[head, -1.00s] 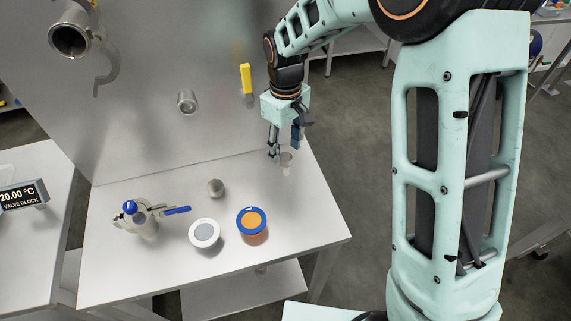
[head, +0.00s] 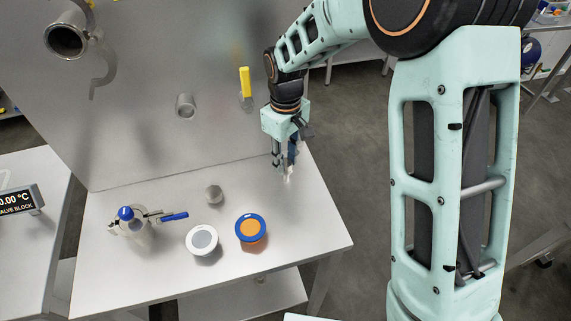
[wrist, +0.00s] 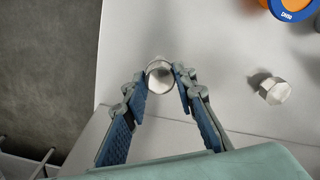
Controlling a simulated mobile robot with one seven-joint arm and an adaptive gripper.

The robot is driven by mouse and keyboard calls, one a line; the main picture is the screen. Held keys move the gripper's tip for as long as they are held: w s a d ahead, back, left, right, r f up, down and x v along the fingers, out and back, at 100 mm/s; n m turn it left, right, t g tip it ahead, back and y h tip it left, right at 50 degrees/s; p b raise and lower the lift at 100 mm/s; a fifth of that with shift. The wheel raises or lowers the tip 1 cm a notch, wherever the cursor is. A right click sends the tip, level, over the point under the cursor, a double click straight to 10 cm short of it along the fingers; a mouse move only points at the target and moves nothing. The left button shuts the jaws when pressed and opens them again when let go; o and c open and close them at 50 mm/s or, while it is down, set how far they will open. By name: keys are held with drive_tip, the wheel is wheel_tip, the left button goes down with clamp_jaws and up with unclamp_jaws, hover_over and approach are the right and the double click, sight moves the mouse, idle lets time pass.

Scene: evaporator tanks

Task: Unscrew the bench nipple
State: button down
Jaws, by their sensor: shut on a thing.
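The bench nipple (wrist: 159,77) shows in the wrist view as a short round metal piece with a pale, bright top. It stands at the bench's back right, and in the head view only a small pale part (head: 289,178) shows below the fingers. My gripper (wrist: 160,84) points down at it, with its blue-padded fingertips closed in on either side of it. In the head view my gripper (head: 284,165) hides most of the nipple. Its lower end and thread are hidden.
On the bench (head: 310,232) stand a hex metal fitting (head: 214,194), a grey-topped white jar (head: 202,239), an orange-and-blue-topped jar (head: 251,228) and a blue-handled valve (head: 133,220). Behind, the steel panel (head: 150,145) carries a pipe stub (head: 186,105) and a yellow handle (head: 245,80).

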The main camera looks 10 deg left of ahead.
drive_tip(key=c, duration=1.9)
unclamp_jaws()
drive_tip(key=m, duration=0.2)
drive_tip(key=shift+m+b, duration=0.3)
drive_tip(key=shift+b, duration=0.1)
drive_tip(key=m, duration=0.4)
drive_tip(key=shift+m+b, duration=0.3)
drive_tip(key=m, duration=0.7)
drive_tip(key=shift+m, duration=0.4)
